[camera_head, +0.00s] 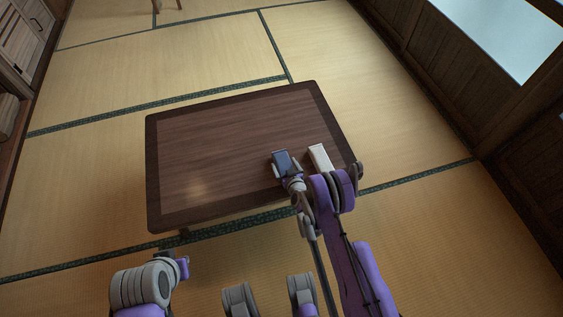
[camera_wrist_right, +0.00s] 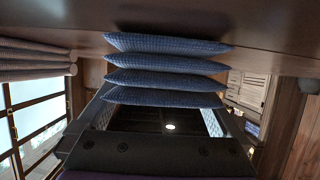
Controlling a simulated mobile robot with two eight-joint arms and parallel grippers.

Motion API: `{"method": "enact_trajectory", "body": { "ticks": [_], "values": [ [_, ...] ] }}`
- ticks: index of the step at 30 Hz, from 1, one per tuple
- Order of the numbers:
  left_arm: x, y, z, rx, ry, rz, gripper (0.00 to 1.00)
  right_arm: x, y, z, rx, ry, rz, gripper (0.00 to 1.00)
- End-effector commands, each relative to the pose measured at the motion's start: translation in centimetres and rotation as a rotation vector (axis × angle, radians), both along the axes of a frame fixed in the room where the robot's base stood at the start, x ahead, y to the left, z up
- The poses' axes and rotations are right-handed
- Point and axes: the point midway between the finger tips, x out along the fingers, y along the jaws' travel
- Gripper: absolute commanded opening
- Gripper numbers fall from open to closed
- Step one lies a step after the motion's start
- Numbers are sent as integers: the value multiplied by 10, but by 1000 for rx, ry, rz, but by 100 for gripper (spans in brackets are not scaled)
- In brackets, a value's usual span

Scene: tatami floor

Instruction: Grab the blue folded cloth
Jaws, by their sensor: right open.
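The blue folded cloth (camera_head: 283,159) lies near the right front part of the dark wooden table. In the right wrist view the cloth (camera_wrist_right: 165,68) shows as a stack of several textured dark blue layers. My right gripper (camera_head: 283,170) is at the near end of the cloth. In the right wrist view this gripper (camera_wrist_right: 160,122) is open, with one finger on each side, and the cloth is in front of the gap. Whether the fingers touch it cannot be told. My left gripper (camera_head: 170,258) is low at the left, in front of the table, and its jaws are not clear.
A white folded item (camera_head: 320,158) lies close to the right of the cloth. The wooden table (camera_head: 215,145) is bare across its left and middle. Tatami floor (camera_head: 210,55) surrounds it. Wooden cabinets (camera_head: 22,40) stand at the far left and a wall with a window is at the right.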

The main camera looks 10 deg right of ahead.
Motion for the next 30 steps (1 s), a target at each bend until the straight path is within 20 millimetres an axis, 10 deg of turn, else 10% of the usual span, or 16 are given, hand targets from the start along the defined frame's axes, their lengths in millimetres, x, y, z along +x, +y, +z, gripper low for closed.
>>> {"method": "enact_trajectory", "body": {
  "ticks": [5, 17, 30],
  "values": [
    [-1, 0, 0, 0, 0, 0, 0, 0, 0, 0, 0, 0, 0, 100],
    [0, 0, 0, 0, 0, 0, 0, 0, 0, 0, 0, 1, 0, 30],
    [-1, 0, 9, 0, -3, 0, 0, 0, 0, 29, 0, 0, 0, 29]
  ]
}}
